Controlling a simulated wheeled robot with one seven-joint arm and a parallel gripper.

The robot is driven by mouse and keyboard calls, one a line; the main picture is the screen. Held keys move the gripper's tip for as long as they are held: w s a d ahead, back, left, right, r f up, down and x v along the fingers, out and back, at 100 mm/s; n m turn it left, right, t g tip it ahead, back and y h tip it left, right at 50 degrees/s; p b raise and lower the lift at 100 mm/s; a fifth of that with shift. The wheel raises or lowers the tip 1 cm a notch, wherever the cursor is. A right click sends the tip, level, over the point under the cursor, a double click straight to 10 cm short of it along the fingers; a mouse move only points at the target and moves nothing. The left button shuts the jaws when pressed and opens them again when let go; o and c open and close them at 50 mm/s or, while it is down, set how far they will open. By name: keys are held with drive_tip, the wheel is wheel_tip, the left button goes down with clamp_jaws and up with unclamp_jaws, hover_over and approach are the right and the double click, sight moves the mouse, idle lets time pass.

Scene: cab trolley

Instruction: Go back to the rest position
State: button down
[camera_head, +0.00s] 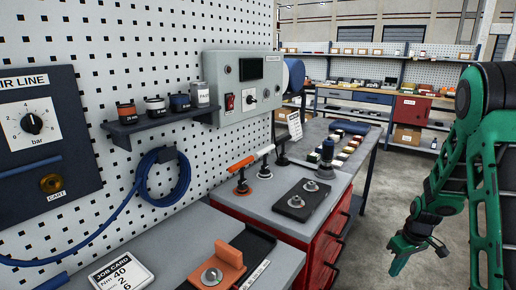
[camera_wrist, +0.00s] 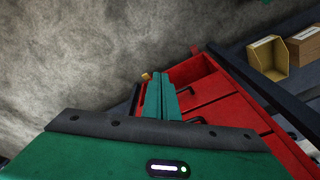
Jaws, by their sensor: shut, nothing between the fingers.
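My gripper (camera_head: 397,262) hangs at the right in the head view, at the end of my green and black arm. It points down and a little left, over the concrete floor, apart from the bench and the red cabinet. In the wrist view its green fingers (camera_wrist: 160,97) lie together, shut, with nothing visible between them. Behind them the wrist view shows a red drawer cabinet (camera_wrist: 222,98) with dark handles and the grey floor.
A red trolley (camera_head: 288,240) with a grey top stands left of my gripper, levers and a dark plate on it. A pegboard wall (camera_head: 130,60) with a pressure panel (camera_head: 35,130) runs along the left. Open floor (camera_head: 390,190) lies between trolley and arm.

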drive_tip(key=s+r+m, duration=0.5)
drive_tip(key=s+r, duration=0.9)
drive_tip(key=r, duration=0.2)
drive_tip(key=s+a+r+m, duration=0.2)
drive_tip(key=s+r, duration=0.1)
drive_tip(key=s, duration=0.5)
drive_tip(key=s+a+r+m+g, duration=0.1)
drive_tip(key=s+a+r+m, duration=0.1)
drive_tip(key=s, duration=0.7)
drive_tip(key=shift+s+a+r+m, duration=0.15)
drive_tip(key=shift+a+r+m, duration=0.15)
drive_tip(key=shift+r, duration=0.55)
drive_tip(key=shift+w+f+h, duration=0.25)
drive_tip(key=shift+w+h, duration=0.05)
drive_tip(key=shift+w, duration=0.4)
